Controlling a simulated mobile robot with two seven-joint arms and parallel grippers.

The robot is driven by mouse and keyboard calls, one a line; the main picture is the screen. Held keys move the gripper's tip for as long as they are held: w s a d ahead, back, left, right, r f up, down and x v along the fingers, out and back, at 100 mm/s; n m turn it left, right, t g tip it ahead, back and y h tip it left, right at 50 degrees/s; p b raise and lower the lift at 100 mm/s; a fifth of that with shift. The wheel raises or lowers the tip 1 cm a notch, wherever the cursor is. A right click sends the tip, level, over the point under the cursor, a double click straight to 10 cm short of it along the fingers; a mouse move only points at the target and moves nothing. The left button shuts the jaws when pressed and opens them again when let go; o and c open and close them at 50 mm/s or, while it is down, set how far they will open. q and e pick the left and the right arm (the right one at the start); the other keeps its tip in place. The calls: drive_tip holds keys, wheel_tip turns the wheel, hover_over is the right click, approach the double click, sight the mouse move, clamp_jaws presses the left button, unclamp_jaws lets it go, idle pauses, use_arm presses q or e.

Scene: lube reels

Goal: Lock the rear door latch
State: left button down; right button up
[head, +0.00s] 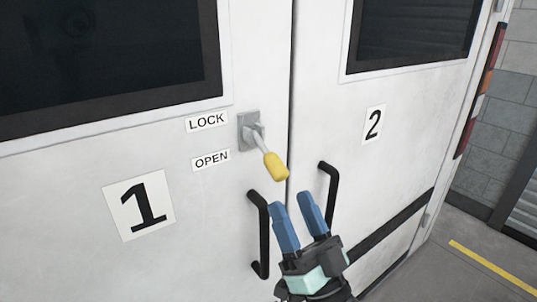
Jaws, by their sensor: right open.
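The rear door latch (251,132) is a grey plate on the left door, near the seam between the doors. Its lever slants down and right and ends in a yellow handle (275,166). A LOCK label (207,122) is left of the plate, with an OPEN label (211,160) below it. The lever is not level with the LOCK label. My right gripper (291,201) has blue fingers spread apart and empty. Its fingertips are just below and right of the yellow handle in the picture; I cannot tell the depth gap. My left gripper is not in view.
A black pull handle (261,235) stands left of my right gripper, and another black pull handle (331,188) is to its right. The left door (70,205) bears a 1 and the right door (400,150) a 2. Grey floor (455,265) lies at the lower right.

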sight(271, 154)
drive_tip(key=p+x, duration=0.1)
drive_tip(key=x, duration=0.9)
drive_tip(key=shift+w+p, duration=0.2)
drive_tip(key=shift+p, duration=0.1)
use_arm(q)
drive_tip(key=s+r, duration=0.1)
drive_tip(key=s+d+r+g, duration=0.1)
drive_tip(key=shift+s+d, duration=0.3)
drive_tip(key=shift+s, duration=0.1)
use_arm(e)
clamp_jaws()
